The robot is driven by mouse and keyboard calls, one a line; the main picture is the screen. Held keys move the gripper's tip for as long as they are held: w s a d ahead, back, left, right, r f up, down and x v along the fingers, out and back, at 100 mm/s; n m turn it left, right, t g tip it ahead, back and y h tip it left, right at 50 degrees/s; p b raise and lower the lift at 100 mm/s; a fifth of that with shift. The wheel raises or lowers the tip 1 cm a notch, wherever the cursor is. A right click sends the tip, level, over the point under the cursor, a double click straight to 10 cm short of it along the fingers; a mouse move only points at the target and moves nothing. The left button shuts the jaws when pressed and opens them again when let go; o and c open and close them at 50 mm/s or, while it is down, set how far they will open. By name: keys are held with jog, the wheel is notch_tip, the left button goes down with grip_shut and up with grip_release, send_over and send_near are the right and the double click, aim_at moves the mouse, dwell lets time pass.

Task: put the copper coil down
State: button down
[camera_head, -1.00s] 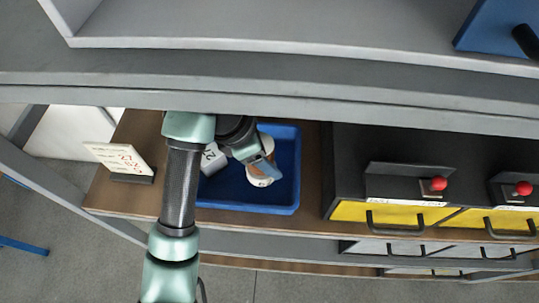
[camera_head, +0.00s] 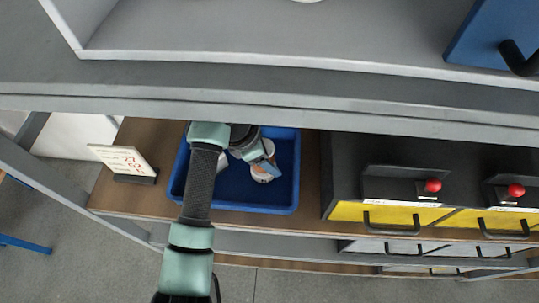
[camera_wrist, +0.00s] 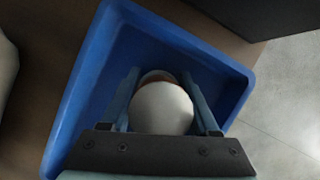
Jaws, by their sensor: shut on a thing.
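The copper coil (camera_head: 262,175) is a short roll with a white end and a copper-brown band. My gripper (camera_head: 266,163) is shut on it, inside the outline of a blue tray (camera_head: 240,209) on the brown shelf. In the wrist view, the coil (camera_wrist: 161,108) sits between the two blue-grey fingers of my gripper (camera_wrist: 165,95), with the tray (camera_wrist: 85,85) around and below it. The white end faces the wrist camera. I cannot tell whether the coil touches the tray floor. My arm hides the tray's left part.
A small sign (camera_head: 122,160) stands left of the tray. A black cabinet with yellow drawer fronts (camera_head: 390,213) and red knobs (camera_head: 433,186) stands to the right. A grey upper shelf (camera_head: 250,85) overhangs the tray. The tray's right part is clear.

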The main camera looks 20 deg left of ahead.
jog(key=shift+f, duration=0.15)
jog(key=shift+c, duration=0.7)
grip_release()
jog(key=shift+b+v, duration=0.35)
jog(key=shift+v, duration=3.6)
